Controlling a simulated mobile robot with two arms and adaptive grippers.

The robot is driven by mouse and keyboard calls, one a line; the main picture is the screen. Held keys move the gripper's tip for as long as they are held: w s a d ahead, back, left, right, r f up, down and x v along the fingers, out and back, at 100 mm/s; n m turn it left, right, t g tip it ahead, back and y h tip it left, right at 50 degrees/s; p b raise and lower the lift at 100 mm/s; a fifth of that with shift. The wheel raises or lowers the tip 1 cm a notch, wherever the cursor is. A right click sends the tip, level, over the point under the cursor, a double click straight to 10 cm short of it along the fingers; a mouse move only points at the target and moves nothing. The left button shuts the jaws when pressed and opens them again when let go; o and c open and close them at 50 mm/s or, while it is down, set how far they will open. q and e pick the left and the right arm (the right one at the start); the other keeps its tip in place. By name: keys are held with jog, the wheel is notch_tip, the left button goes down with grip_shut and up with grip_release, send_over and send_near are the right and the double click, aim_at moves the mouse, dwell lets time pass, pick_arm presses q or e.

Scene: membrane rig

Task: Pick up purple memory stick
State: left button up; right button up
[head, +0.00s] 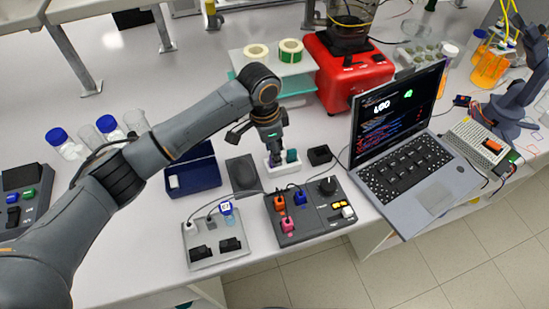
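My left arm reaches in from the left, and its gripper (274,151) points down at a small white holder (284,168) near the middle of the bench. A teal stick (292,156) stands upright in the holder, just right of the fingertips. Something dark is at the fingertips, but I cannot tell whether it is a stick or part of the fingers. I cannot make out a clearly purple memory stick; it may be hidden by the gripper. Whether the fingers are open or shut is too small to tell. My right gripper is not in view.
A dark control panel (318,217) with coloured plugs and a grey switch panel (203,256) lie in front of the holder. A blue case (193,183) is to the left, an open laptop (415,172) to the right. A red machine (345,72) stands behind.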

pick_arm(q)
jog(key=shift+w+d+f, duration=0.1)
jog(key=shift+d+f, duration=0.05)
jog(key=shift+f, duration=0.55)
jog(key=shift+w+d+f, duration=0.1)
jog(key=shift+f, duration=0.6)
grip_shut()
jog(key=shift+r, duration=0.1)
jog(key=shift+r+b, duration=0.3)
jog(key=shift+r, duration=0.3)
jog(key=s+d+r+b, duration=0.5)
jog(key=s+d+r, duration=0.1)
jog(key=d+r, duration=0.5)
jog(key=shift+d+r, duration=0.35)
jog(key=shift+d, duration=0.45)
jog(key=shift+s, duration=0.1)
